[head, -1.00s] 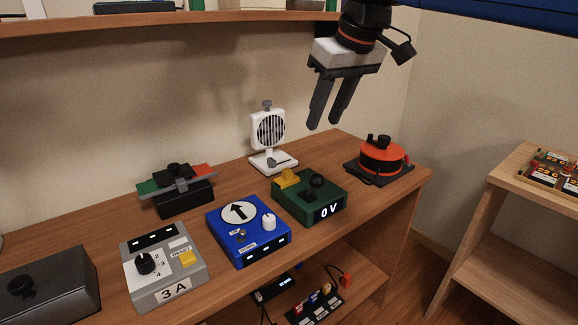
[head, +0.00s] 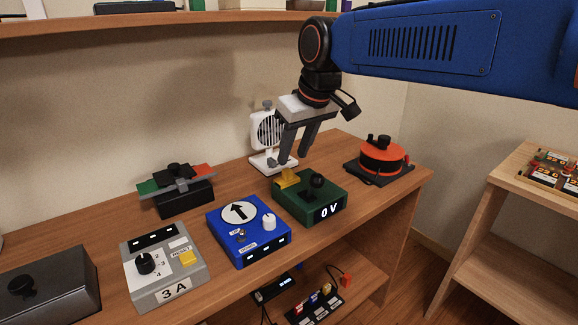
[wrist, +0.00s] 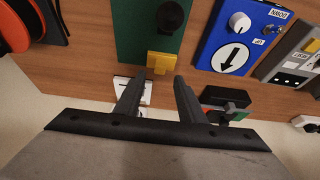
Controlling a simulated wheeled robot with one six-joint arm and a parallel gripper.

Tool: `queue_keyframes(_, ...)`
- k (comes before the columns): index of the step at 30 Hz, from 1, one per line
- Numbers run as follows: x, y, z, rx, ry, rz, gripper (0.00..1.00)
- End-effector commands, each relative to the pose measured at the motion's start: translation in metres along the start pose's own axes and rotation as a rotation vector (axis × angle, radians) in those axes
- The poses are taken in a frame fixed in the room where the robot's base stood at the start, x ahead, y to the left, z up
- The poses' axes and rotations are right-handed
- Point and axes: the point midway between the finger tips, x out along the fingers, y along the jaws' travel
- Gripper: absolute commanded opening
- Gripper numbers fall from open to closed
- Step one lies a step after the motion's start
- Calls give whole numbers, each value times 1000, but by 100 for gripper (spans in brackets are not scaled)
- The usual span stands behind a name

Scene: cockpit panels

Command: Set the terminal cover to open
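A green box (head: 297,209) with a "0 V" display stands on the wooden desk. At its back left corner is a yellow block-like part (head: 287,180), which may be the terminal cover; no label shows this. A black knob (head: 316,181) stands on the box. In the wrist view the yellow part (wrist: 163,64) sits at the edge of the green box (wrist: 130,45). My gripper (head: 287,159) is open and empty, pointing down just above and behind the yellow part. In the wrist view its fingertips (wrist: 162,75) are apart, close to the yellow part. Whether they touch it is unclear.
A white fan-like device (head: 265,130) stands behind my gripper. A blue box (head: 232,232) is to the left, an orange-black round device (head: 381,160) to the right. A black block with green and red ends (head: 181,203) and a grey box (head: 186,284) stand further left.

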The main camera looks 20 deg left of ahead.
Motion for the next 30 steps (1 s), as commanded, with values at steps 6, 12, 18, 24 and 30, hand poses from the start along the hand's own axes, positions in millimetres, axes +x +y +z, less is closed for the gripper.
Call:
queue_keyframes(6, 35, 0, 0, 0, -2, 0, 36)
queue_keyframes(12, 52, 0, 0, 0, -1, 0, 36)
queue_keyframes(18, 56, 0, 0, 0, -1, 0, 36)
queue_keyframes(24, 56, 0, 0, 0, -1, 0, 29)
queue_keyframes(30, 56, 0, 0, 0, -1, 0, 0)
